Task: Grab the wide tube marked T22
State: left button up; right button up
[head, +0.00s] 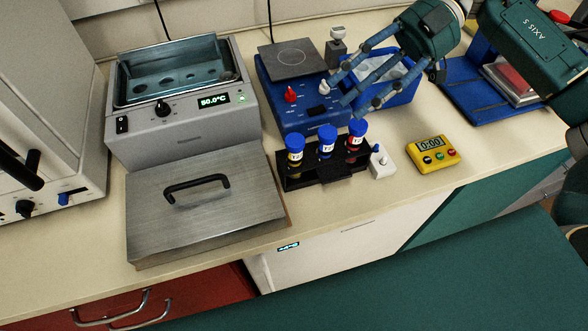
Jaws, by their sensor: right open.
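A small dark rack (318,178) stands near the bench's front, holding three upright blue-capped tubes in a row. The left tube (295,156) has a yellow and white label, the middle tube (326,145) a mostly white one, and the right tube (355,141) shows red below its cap. The label print is too small to read, so I cannot tell which is T22. My right gripper (350,90) is open and empty, its fingers pointing left above and behind the right tube, in front of a blue tray. My left gripper is out of view.
A blue hotplate stirrer (304,98) stands behind the rack. A small white block (382,164) and a yellow timer (433,154) are to the right. A grey water bath (185,135) and its metal lid (210,215) are to the left. Bare bench lies in front.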

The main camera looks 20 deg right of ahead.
aim_at(324, 126)
jog(key=p+x, duration=0.1)
jog(key=x, duration=0.5)
jog(key=shift+a+f, duration=0.1)
jog(key=shift+f, duration=0.25)
jog(key=p+x, duration=0.1)
jog(key=x, duration=0.2)
jog(key=shift+s+a+f, duration=0.2)
jog(key=shift+a, duration=0.05)
jog(key=shift+a+f, duration=0.25)
jog(key=shift+a, duration=0.2)
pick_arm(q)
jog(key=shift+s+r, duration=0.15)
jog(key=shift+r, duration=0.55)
pick_arm(e)
jog(key=c, duration=1.1)
